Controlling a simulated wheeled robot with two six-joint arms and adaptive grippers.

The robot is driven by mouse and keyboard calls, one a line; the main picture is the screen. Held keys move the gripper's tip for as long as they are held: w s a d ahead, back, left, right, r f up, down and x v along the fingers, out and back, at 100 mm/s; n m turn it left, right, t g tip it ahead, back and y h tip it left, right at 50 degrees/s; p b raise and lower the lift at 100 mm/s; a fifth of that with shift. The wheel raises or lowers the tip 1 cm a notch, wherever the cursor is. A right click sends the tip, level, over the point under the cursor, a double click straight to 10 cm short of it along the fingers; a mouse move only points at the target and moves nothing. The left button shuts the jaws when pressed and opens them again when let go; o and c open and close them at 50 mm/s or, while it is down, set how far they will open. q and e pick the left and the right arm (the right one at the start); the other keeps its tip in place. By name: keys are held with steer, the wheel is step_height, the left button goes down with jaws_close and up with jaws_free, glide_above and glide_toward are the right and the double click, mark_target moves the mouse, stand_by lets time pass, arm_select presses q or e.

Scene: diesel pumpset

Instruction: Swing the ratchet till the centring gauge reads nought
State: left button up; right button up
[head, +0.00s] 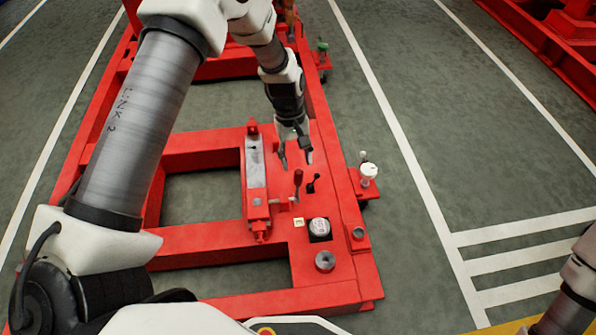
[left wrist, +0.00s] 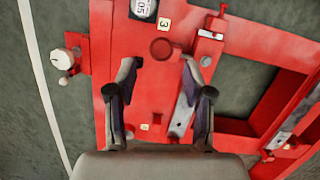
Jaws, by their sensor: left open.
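My left gripper (head: 296,160) is open and empty above the red frame, fingers pointing down. Both its fingers show in the left wrist view (left wrist: 160,68). A red-handled lever (head: 298,180), which looks like the ratchet handle, stands just below the fingertips. In the left wrist view a round red end (left wrist: 160,48), probably its top, lies just beyond the gap between the fingertips. A short black lever (head: 313,183) stands beside it. The round white gauge (head: 320,228) is set in the frame nearer me. In the left wrist view the gauge (left wrist: 141,7) is cut off and its reading is unclear. My right gripper is out of view.
A grey bar in a red slide (head: 256,165) lies left of the levers. A white knob (head: 368,171) stands on a bracket at the frame's right edge. A small number plate (left wrist: 164,23) sits by the gauge. Open floor lies to the right.

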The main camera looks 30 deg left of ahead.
arm_select(q)
steer(key=v, duration=0.6)
steer(key=shift+r, duration=0.1)
stand_by(1.5)
